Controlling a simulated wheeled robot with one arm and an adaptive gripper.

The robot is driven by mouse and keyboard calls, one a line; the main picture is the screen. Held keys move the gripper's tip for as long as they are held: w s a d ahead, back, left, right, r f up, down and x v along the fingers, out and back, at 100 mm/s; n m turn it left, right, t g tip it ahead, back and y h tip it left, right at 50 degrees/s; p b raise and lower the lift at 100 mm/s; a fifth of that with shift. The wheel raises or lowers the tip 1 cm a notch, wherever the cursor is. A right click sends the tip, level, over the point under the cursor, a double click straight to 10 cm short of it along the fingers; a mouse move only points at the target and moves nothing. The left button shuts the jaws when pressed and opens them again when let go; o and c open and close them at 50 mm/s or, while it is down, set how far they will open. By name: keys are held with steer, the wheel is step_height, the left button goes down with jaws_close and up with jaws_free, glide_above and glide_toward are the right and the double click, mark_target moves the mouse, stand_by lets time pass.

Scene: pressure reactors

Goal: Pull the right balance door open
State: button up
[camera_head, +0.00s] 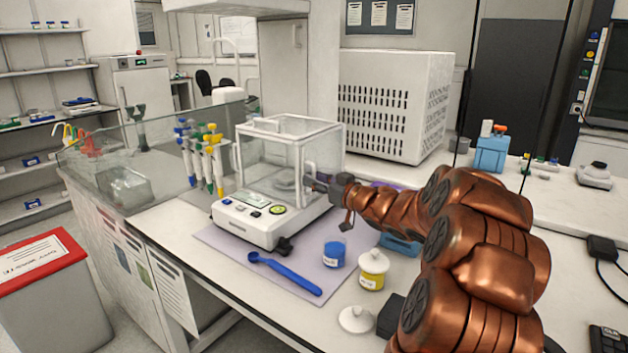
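The balance (262,220) is a white device with a clear glass draft shield (268,157) on top, standing on a pale mat on the bench. Its right door (325,150) is the glass side facing my arm; I cannot tell whether it is fully shut. A white upright handle (308,170) shows near its front edge. My gripper (318,185) is at this handle, reaching in from the right. The fingertips are small and dark and overlap the handle, so I cannot see whether they are closed around it.
A white lid (356,319) lies nearer. Pipettes (203,155) stand at left. A perforated white box (395,105) stands behind.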

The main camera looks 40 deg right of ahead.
steer(key=shift+w, duration=0.5)
steer(key=shift+c, duration=0.2)
jaws_close()
stand_by(0.3)
